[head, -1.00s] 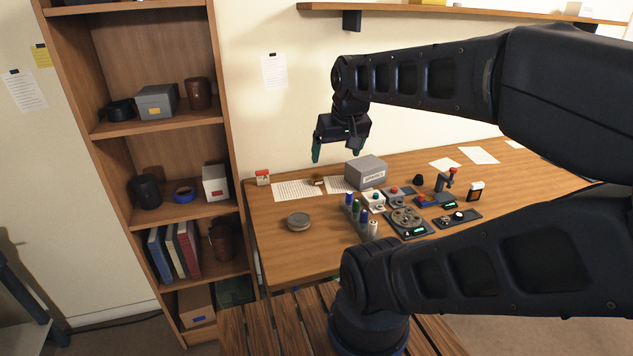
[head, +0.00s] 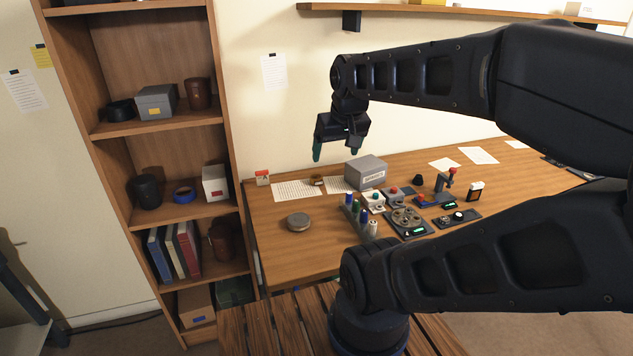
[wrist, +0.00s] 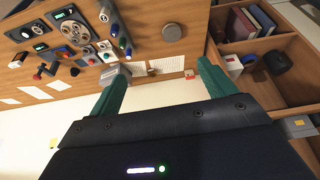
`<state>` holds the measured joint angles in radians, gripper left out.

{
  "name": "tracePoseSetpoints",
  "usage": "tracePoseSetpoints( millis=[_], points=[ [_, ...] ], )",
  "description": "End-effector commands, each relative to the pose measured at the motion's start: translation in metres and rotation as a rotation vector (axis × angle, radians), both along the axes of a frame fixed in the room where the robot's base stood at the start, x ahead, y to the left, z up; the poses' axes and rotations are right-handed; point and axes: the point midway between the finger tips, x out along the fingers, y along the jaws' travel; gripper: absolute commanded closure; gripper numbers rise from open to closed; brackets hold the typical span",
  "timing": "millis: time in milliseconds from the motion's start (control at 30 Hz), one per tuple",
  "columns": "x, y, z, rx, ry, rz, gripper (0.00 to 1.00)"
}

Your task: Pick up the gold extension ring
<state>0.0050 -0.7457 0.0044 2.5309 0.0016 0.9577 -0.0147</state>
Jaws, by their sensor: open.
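My gripper (head: 336,151) hangs above the back of the workbench with its green fingers apart and nothing between them. In the wrist view, my gripper (wrist: 162,74) shows both fingers spread widely. I cannot clearly make out a gold extension ring. A small brown, ring-like piece (head: 317,181) lies on the bench by the paper sheets, below my gripper; it is too small to identify. It also seems to show as a small brown spot in the wrist view (wrist: 152,71).
A grey box (head: 366,172) stands right of the papers. A round grey disc (head: 298,222) lies at the bench's left. Bottles (head: 364,217) and small devices (head: 459,217) crowd the middle and right. A shelf unit (head: 235,215) stands left. The bench's front left is clear.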

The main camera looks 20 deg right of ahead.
Motion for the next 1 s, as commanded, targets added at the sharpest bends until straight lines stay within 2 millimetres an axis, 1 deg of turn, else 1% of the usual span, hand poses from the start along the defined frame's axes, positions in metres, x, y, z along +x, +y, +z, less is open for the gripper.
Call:
tracePoseSetpoints(
  millis=[167,400,567,800,1000],
  points=[
    [0.028,-0.002,0.008,-0.040,0.026,0.070,0.17],
    [0.089,-0.009,0.016,-0.117,0.075,0.234,0.17],
    [0.132,-0.014,0.015,-0.163,0.110,0.346,0.17],
    [0.197,-0.024,0.004,-0.219,0.158,0.517,0.17],
    [0.251,-0.034,-0.015,-0.255,0.198,0.663,0.17]
  ],
)
